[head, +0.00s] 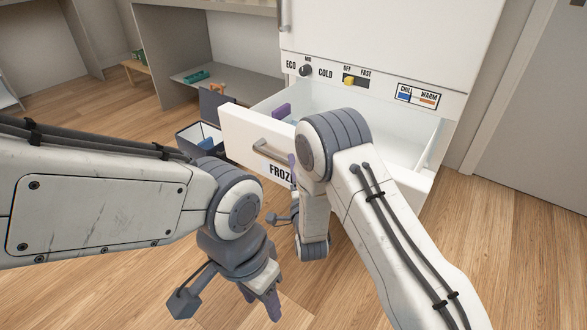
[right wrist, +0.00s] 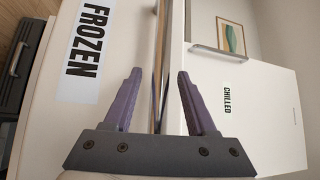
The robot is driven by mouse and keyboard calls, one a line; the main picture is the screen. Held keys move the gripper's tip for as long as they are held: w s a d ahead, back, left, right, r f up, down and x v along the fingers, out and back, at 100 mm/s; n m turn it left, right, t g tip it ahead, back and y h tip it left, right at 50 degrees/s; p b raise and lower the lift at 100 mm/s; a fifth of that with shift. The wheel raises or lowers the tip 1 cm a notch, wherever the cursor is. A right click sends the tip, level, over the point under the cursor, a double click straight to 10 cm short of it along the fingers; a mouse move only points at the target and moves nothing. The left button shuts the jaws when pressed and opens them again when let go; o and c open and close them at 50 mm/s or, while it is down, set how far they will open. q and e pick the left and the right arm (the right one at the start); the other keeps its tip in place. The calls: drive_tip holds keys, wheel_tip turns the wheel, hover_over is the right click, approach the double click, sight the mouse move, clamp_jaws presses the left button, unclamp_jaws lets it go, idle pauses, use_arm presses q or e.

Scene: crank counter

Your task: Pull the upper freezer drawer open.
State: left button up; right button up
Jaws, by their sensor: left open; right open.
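The upper freezer drawer (head: 238,128) is white with a "FROZEN" label and stands pulled out below the control panel in the head view. Its interior shows, with a purple item (head: 281,111) inside. The metal drawer handle (head: 268,151) is partly hidden by my right arm. In the right wrist view the handle bar (right wrist: 163,45) runs between the purple fingers of my right gripper (right wrist: 159,76), which is open with a finger on each side of the bar. My left gripper (head: 262,302) is open and empty, in front of the drawer and apart from it.
The control panel (head: 375,85) with knob and switches is above the drawer. A dark bin (head: 200,137) stands on the floor at the drawer's left. Wooden floor (head: 515,235) is free at the right, beside a grey door (head: 545,120).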

drive_tip(key=shift+w+a+r, duration=0.1)
drive_tip(key=shift+w, duration=0.5)
clamp_jaws()
idle(1.1)
